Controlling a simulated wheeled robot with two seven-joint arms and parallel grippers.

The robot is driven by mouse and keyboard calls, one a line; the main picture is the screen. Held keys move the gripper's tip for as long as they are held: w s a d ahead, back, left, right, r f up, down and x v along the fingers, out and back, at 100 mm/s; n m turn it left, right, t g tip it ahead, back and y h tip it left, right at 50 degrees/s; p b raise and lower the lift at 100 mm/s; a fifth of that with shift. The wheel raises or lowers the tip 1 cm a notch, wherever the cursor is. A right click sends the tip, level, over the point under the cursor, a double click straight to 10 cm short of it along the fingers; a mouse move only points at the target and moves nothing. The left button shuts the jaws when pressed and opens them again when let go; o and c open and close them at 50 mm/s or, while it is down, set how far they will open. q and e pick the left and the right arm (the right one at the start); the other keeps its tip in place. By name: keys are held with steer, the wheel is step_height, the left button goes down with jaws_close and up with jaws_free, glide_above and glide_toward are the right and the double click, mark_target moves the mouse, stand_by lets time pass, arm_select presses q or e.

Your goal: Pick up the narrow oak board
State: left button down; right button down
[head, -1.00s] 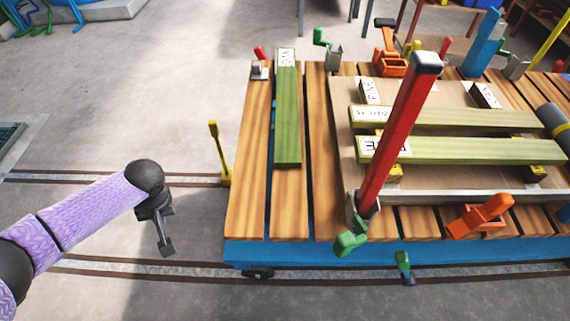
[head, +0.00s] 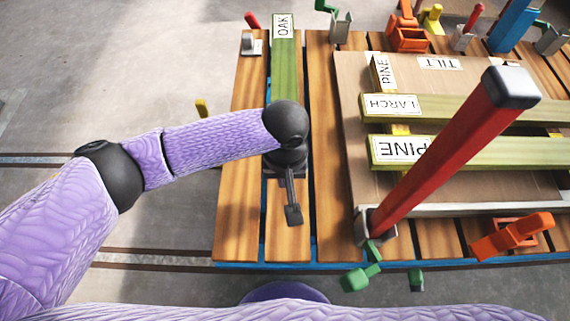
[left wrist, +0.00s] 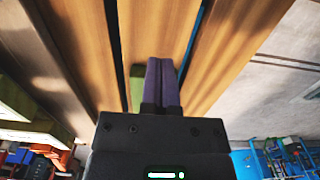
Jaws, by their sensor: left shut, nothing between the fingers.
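The narrow green oak board (head: 284,70), with a white OAK label at its far end, lies lengthwise on the wooden slats at the left of the cart. Its near part is hidden behind my left wrist. My left gripper (head: 292,214) is shut and empty, over the slats close to the near end of the board. In the left wrist view the shut fingers (left wrist: 162,84) show beside a small green piece (left wrist: 137,90), likely the board's end; I cannot tell whether they touch. My right gripper is out of view.
Orange clamps (head: 512,236) and green handles (head: 362,275) line the cart's near edge.

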mark_target(285, 196)
arm_select(q)
step_height(285, 196, down, 5)
steer(key=shift+r+b, duration=0.1)
steer(key=shift+b, duration=0.95)
steer(key=w+b, duration=0.2)
steer(key=w, duration=0.1)
steer(key=shift+f, duration=0.3)
steer(key=shift+w+r+b, duration=0.1)
steer(key=shift+w+b, duration=0.25)
steer(key=shift+b, duration=0.05)
steer(key=shift+w+r, duration=0.15)
steer(key=shift+w, duration=0.05)
